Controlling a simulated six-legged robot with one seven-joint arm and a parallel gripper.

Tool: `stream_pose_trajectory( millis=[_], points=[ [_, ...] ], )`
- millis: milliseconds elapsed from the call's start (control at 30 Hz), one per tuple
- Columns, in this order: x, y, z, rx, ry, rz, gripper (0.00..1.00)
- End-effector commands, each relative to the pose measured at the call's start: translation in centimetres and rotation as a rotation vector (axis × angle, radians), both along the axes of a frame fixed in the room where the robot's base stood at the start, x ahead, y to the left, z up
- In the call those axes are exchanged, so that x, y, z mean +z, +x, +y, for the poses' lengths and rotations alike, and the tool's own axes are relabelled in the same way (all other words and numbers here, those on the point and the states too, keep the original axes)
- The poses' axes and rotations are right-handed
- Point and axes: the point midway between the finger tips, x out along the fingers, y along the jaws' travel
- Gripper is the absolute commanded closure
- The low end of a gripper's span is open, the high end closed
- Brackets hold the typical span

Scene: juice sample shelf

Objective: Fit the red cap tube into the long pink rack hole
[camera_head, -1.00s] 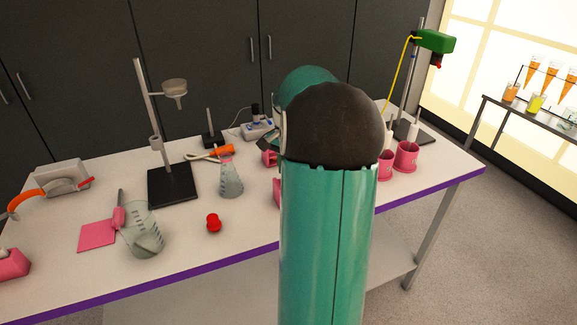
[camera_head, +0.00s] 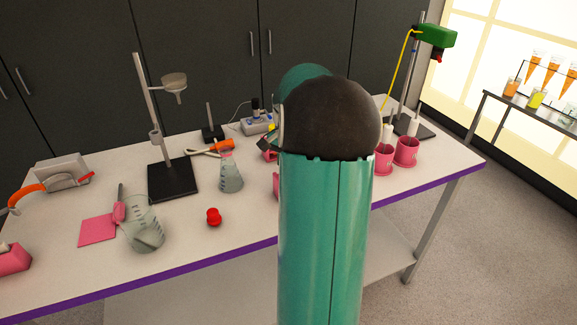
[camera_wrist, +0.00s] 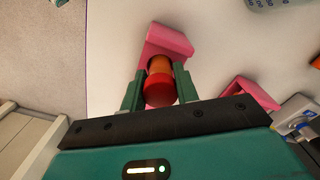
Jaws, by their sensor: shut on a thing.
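In the wrist view, my gripper (camera_wrist: 158,86) is shut on the red cap tube (camera_wrist: 160,90), its fingers on either side. The tube has a red cap and an orange body, seen nearly end-on from the cap side. A pink rack (camera_wrist: 168,40) lies right beyond the tube, partly covered by it. I cannot see any hole, nor tell whether the tube's lower end is inside the rack or above it. In the head view, my arm hides the gripper and tube; only a pink edge of the rack (camera_head: 276,185) shows beside the arm.
Another pink piece (camera_wrist: 250,92) stands right of the gripper in the wrist view. On the table are a conical flask (camera_head: 230,175), a small red object (camera_head: 213,217), a beaker (camera_head: 145,232), a stand (camera_head: 172,180) and pink cups (camera_head: 406,150). The table's purple edge (camera_head: 200,266) is in front.

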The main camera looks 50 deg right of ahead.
Motion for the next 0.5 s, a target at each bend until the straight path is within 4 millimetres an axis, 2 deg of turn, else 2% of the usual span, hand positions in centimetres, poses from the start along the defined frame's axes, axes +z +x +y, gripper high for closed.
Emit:
stream_pose_trajectory(
  millis=[33, 133, 167, 500],
  points=[
    [0.03, 0.00, -0.01, 0.000, 0.000, 0.000, 0.68],
    [0.03, 0.00, -0.01, 0.000, 0.000, 0.000, 0.48],
    [0.04, 0.00, -0.01, 0.000, 0.000, 0.000, 0.44],
    [0.35, 0.01, -0.02, 0.000, -0.001, 0.000, 0.44]
  ],
)
